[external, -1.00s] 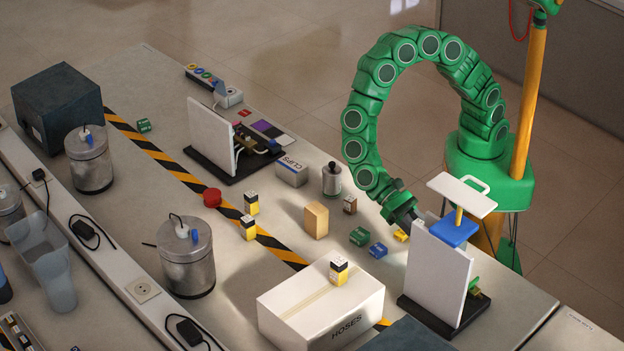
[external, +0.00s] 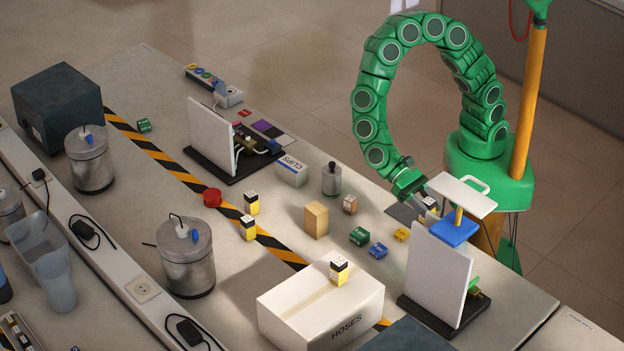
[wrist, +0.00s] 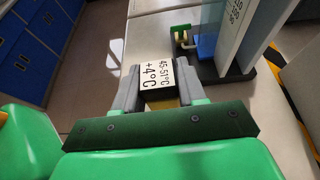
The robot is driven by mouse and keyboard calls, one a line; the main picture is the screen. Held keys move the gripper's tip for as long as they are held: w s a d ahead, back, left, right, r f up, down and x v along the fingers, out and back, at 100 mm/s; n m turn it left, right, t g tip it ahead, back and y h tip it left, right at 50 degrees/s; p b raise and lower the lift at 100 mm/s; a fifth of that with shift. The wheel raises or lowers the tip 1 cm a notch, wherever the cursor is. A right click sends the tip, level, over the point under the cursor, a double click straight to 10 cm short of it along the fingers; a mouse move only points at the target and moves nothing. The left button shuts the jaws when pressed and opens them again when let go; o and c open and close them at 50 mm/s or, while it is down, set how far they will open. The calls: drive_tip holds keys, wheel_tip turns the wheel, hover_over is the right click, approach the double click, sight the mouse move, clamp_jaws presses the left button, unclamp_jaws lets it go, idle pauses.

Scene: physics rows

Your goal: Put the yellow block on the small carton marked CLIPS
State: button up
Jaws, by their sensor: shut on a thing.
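My gripper (external: 427,206) is shut on a small block with a white printed top (wrist: 158,74), a black band and yellow below. In the external view this held block (external: 430,204) is partly hidden by the fingers, near the table's right edge.
A white panel stand (external: 437,275) and a blue block under a white handled plate (external: 462,195) are close to my gripper. Green (external: 359,236) and blue (external: 378,250) blocks, a tan block (external: 316,220) and a metal cylinder (external: 332,179) stand toward the carton. A HOSES box (external: 320,305) is in front.

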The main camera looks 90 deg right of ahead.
drive_tip(key=w+d+r+m+t+y, duration=0.2)
drive_tip(key=w+d+m+t+y, duration=0.15)
drive_tip(key=w+d, duration=0.55)
drive_tip(key=w+d+r+m+t, duration=0.2)
drive_tip(key=w+d+m+t, duration=0.5)
drive_tip(key=d, duration=0.7)
drive_tip(key=w+d+r+m+t, duration=0.2)
drive_tip(key=w+d+m+t, duration=0.15)
drive_tip(key=w+d, duration=0.85)
hover_over(292, 164)
drive_tip(key=shift+t+h, duration=0.25)
drive_tip(key=shift+t, duration=0.15)
drive_tip(key=shift+s+f, duration=0.1)
drive_tip(key=shift+f, duration=6.3)
drive_tip(key=o, duration=1.1)
drive_tip(key=shift+f, duration=0.1)
